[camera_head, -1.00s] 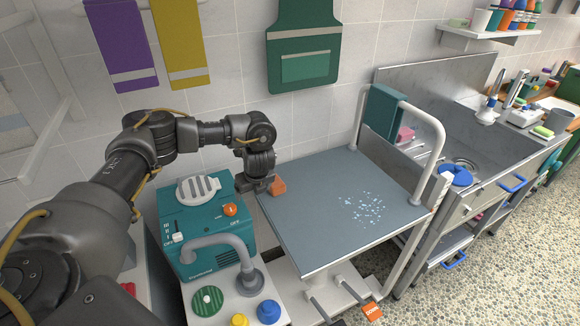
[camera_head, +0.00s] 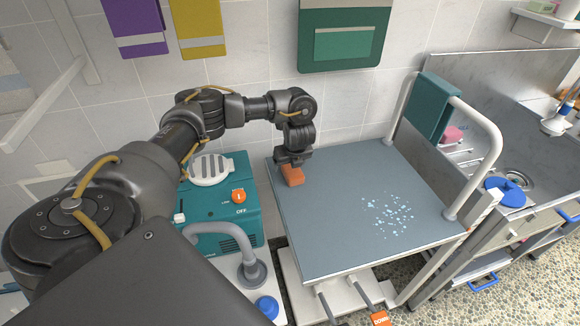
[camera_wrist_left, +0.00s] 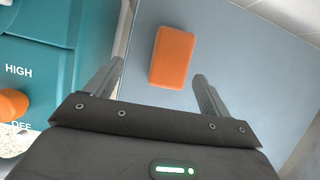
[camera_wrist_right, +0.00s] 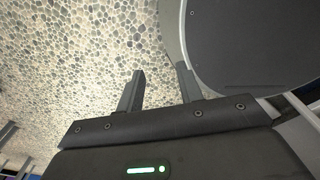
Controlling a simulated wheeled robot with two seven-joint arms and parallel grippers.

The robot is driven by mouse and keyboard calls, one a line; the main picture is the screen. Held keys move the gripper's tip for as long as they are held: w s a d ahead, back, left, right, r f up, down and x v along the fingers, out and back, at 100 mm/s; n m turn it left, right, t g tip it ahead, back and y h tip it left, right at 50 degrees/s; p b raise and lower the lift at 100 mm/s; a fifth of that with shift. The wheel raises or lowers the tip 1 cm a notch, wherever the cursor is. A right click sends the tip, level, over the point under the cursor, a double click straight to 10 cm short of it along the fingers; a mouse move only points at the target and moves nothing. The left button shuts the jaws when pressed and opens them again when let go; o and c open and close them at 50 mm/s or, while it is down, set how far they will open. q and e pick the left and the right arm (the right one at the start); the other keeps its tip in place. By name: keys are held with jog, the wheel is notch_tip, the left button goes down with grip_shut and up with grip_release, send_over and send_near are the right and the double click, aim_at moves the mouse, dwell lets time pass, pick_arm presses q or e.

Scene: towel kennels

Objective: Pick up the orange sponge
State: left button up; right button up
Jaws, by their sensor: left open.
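The orange sponge (camera_head: 293,176) is a small block lying flat on the grey table top (camera_head: 335,235), near its left edge. My left gripper (camera_head: 292,160) is just above and behind the sponge in the head view and hides part of its far side. In the left wrist view the sponge (camera_wrist_left: 172,57) shows whole, beyond and between the spread fingertips of my left gripper (camera_wrist_left: 157,78). Those fingers are open, with nothing between them. My right gripper (camera_wrist_right: 158,80) shows only in its wrist view, with its fingers apart and empty over the pebbled floor.
A teal machine (camera_head: 225,215) with an orange knob and a grey hose stands left of the table. A white rail with a teal towel (camera_head: 432,105) rises at the table's right side. Water drops (camera_head: 390,212) lie on the table. A steel sink (camera_head: 515,150) stands at the right.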

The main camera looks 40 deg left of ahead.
aim_at(293, 171)
pick_arm(q)
jog(key=w+f, duration=0.2)
jog(key=w, duration=0.1)
jog(key=shift+d+f, duration=0.1)
jog(key=shift+s+a+f+b, duration=0.15)
jog(key=shift+f+b, duration=0.2)
jog(key=shift+f, duration=0.1)
jog(key=shift+s+a+f+b, duration=0.1)
jog(key=shift+f+b, duration=0.25)
jog(key=shift+f, duration=0.05)
jog(key=b+x, duration=0.2)
jog(key=shift+w+a+f, duration=0.1)
jog(key=shift+f, duration=0.3)
jog(key=shift+w+f, duration=0.15)
jog(key=shift+s+a+r, duration=0.1)
jog(key=shift+s+r, duration=0.1)
jog(key=shift+r, duration=0.05)
pick_arm(e)
jog(key=w+f, duration=0.1)
jog(key=f, duration=0.1)
jog(key=w+f, duration=0.1)
jog(key=shift+w+f, duration=0.35)
jog(key=shift+f, duration=0.05)
pick_arm(q)
jog(key=shift+w+f, duration=0.1)
jog(key=shift+f, duration=0.05)
pick_arm(e)
jog(key=shift+w, duration=0.15)
